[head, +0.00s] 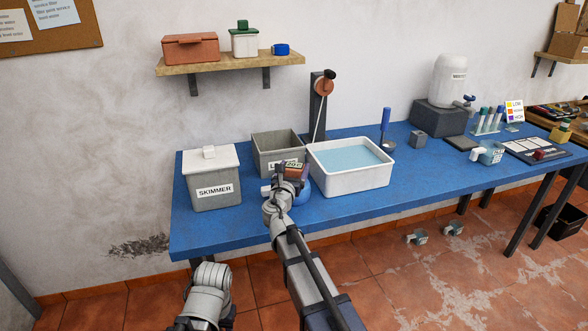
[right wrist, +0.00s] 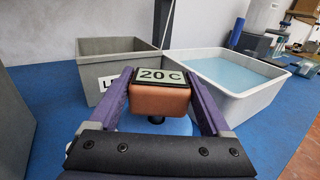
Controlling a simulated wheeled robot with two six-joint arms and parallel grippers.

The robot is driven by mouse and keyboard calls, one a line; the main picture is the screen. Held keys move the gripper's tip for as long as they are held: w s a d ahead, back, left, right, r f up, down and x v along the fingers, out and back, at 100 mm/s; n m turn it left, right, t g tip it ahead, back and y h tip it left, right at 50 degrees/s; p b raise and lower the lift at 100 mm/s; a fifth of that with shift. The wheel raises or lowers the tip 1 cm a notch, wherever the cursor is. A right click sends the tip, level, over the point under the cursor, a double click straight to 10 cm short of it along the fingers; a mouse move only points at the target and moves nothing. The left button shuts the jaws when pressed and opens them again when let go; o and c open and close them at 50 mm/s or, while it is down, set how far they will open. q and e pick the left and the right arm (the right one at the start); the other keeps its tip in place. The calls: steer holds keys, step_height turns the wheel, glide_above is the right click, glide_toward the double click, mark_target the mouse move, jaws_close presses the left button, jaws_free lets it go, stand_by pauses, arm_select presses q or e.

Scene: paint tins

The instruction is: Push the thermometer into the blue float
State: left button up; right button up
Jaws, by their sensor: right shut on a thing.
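The thermometer (right wrist: 152,98) has an orange-brown block head with a display reading "20 C". My right gripper (head: 290,172) is shut on its head, one purple finger on each side in the right wrist view (right wrist: 157,92). A short dark stem shows under the head. I cannot tell how far the stem is in the float. My left gripper is not in view.
The white basin of water (head: 350,183) stands just right of my right gripper. A grey open bin (head: 277,160) stands behind it, and the lidded skimmer box (head: 213,190) to the left. The blue table (head: 240,229) is clear along its front edge.

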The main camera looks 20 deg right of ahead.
steer(key=shift+f+b, duration=1)
steer(key=shift+f, duration=0.1)
stand_by(1.6)
steer(key=o, duration=0.9)
steer(key=v, duration=0.8)
steer(key=shift+f, duration=0.1)
steer(key=shift+w, duration=0.1)
